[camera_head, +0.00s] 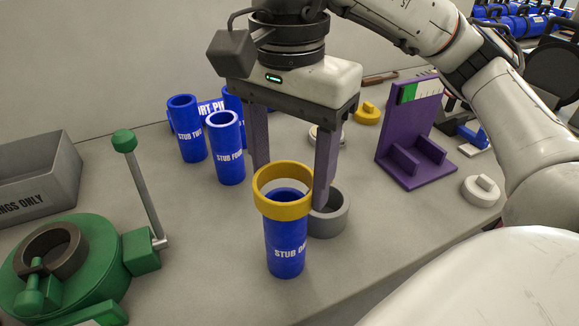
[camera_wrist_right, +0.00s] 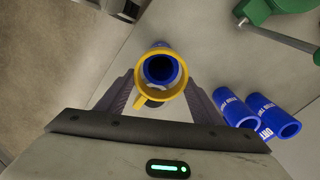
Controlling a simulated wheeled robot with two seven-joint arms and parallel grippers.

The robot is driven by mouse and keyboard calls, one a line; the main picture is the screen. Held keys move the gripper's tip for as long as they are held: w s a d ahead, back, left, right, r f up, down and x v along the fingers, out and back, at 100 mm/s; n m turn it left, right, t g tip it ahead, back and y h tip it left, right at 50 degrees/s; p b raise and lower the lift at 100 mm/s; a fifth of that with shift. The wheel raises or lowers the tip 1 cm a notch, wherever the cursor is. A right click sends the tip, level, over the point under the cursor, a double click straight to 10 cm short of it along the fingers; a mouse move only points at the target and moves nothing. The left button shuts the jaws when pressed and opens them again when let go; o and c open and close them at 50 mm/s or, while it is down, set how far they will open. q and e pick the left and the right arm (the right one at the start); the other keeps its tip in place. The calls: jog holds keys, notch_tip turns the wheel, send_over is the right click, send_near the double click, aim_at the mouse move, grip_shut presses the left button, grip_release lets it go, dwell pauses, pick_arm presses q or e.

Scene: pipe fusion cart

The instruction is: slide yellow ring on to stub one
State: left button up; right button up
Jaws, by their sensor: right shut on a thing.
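Stub one (camera_head: 285,249) is a blue pipe standing upright near the middle of the table in the head view. The right wrist view looks down into its dark mouth (camera_wrist_right: 159,68). My right gripper (camera_head: 288,190) is shut on the yellow ring (camera_head: 282,208), with a finger on either side. The ring is roughly level at the stub's top, and the blue rim shows inside it. In the right wrist view, the ring (camera_wrist_right: 161,101) encircles the mouth, which sits slightly towards the top of the opening. I cannot tell whether it touches the stub. My left gripper is not in view.
A grey ring (camera_head: 334,222) lies close behind stub one. Stub two (camera_head: 190,145) and stub four (camera_head: 229,164) stand behind left. A green clamp with a lever (camera_head: 85,262) and a grey bin (camera_head: 62,165) are left. A purple stand (camera_head: 402,172) is right. The front table is clear.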

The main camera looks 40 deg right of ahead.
aim_at(289, 198)
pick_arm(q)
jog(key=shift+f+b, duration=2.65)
pick_arm(e)
jog(key=shift+f, duration=3)
jog(key=o, duration=1.1)
jog(key=shift+r, duration=0.35)
notch_tip(289, 198, up, 8)
jog(key=p, duration=0.3)
jog(key=shift+r, duration=0.75)
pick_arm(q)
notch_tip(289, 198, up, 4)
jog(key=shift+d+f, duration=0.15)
